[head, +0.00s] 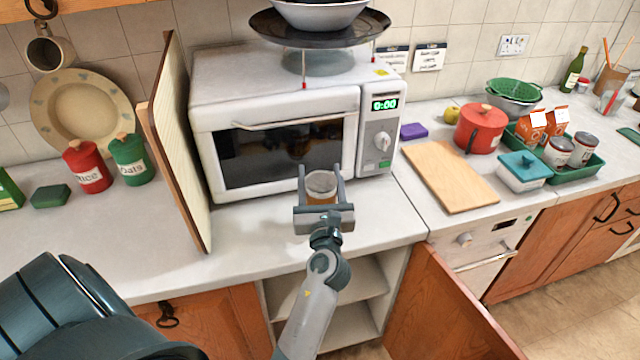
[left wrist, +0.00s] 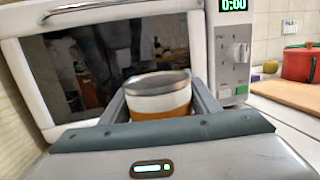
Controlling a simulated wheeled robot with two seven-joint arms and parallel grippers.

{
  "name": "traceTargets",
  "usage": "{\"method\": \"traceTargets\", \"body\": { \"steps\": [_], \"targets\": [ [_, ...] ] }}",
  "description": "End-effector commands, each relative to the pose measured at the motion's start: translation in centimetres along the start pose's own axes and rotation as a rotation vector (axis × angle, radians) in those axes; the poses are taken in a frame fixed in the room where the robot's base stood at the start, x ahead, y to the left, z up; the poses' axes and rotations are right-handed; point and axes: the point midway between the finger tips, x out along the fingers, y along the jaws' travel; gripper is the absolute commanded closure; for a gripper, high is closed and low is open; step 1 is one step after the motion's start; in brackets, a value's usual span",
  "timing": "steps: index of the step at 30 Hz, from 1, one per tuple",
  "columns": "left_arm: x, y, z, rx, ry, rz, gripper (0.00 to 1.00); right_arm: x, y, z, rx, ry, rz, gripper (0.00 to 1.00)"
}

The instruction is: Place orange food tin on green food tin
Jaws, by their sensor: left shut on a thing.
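The orange food tin (head: 321,188) has a grey metal top, a white upper band and an orange lower part. It also shows in the left wrist view (left wrist: 160,97). My left gripper (head: 321,178) is shut on it, with one finger on each side, in front of the microwave door. The tin looks upright. Its base is hidden by the gripper, so I cannot tell whether it touches anything below. I cannot make out a green food tin for sure; a green canister marked Oats (head: 130,159) stands at the left. My right gripper is not in view.
The white microwave (head: 290,75) stands close behind the tin. An upright board (head: 177,150) is to its left. A wooden board (head: 450,177), a red pot (head: 480,130) and a green tray (head: 577,176) with tins are to the right. A cupboard door (head: 455,310) stands open below.

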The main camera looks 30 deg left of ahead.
Motion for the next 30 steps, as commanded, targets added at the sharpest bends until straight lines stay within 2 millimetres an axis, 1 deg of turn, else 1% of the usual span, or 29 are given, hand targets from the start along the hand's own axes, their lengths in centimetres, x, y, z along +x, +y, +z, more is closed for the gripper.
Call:
{"method": "traceTargets", "body": {
  "steps": [1, 3, 6, 10, 15, 24, 30],
  "targets": [
    [0.2, 0.0, 1.4, -0.003, -0.004, 0.0, 0.87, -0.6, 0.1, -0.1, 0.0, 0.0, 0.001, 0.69],
    [0.4, 0.0, 2.5, -0.002, -0.006, 0.0, 0.87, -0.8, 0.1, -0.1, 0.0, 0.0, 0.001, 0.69],
    [0.6, 0.0, 4.0, -0.002, -0.005, 0.0, 0.87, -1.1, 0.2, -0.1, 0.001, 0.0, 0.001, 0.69],
    [0.8, 0.0, 5.2, -0.002, -0.005, 0.0, 0.87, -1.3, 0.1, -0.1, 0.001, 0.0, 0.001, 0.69],
    [0.9, 0.0, 5.7, 0.0, -0.002, -0.001, 0.87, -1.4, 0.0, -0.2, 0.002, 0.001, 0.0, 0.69],
    [0.9, 0.0, 5.7, 0.0, -0.002, -0.001, 0.87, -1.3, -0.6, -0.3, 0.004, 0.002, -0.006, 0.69],
    [0.8, 0.0, 5.7, 0.0, -0.002, -0.002, 0.87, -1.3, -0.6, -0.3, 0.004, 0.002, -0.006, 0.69]
  ]
}}
